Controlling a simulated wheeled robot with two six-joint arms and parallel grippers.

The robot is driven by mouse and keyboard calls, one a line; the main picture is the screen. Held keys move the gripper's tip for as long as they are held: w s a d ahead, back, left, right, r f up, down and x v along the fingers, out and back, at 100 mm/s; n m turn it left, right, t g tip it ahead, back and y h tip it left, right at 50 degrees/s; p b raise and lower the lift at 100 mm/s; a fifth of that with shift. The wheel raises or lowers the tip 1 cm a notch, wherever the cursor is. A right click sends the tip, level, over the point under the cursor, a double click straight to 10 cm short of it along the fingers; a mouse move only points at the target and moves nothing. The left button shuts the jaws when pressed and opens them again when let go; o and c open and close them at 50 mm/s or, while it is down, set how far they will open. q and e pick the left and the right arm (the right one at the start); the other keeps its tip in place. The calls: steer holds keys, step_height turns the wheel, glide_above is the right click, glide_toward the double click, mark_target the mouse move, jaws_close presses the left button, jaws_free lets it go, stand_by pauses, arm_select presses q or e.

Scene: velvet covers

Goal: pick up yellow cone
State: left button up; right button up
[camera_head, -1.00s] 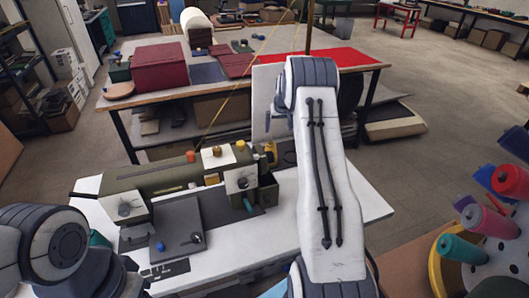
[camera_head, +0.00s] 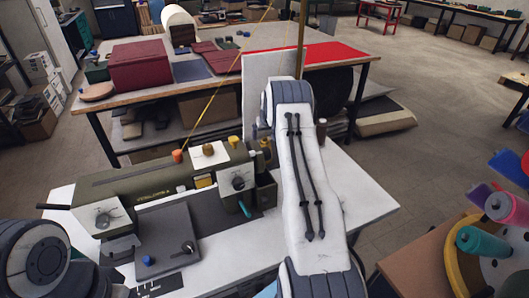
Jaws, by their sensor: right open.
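I cannot make out the yellow cone for certain. A small yellow piece (camera_head: 234,142) stands on top of the green machine (camera_head: 150,185), and a darker yellow item (camera_head: 266,148) stands at its right end, close to my right arm. My right arm (camera_head: 308,200) rises in front of the white table and bends at the top. My right gripper is open, with its fingers mostly hidden behind the arm. Of my left arm, only a rounded joint (camera_head: 35,260) shows at the lower left; its gripper is not in view.
The machine stands on a white table (camera_head: 365,190); its right part is bare. At the right, coloured spools (camera_head: 483,243) stand on a perforated white holder by a yellow ring (camera_head: 457,275). Behind is a workbench with a dark red box (camera_head: 140,63) and a red sheet (camera_head: 320,53).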

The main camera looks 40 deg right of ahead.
steer(key=shift+p+x, duration=0.9)
steer(key=shift+x, duration=2)
steer(key=shift+s, duration=0.15)
steer(key=c, duration=1.4)
steer(key=shift+c, duration=0.5)
steer(key=shift+r, duration=0.1)
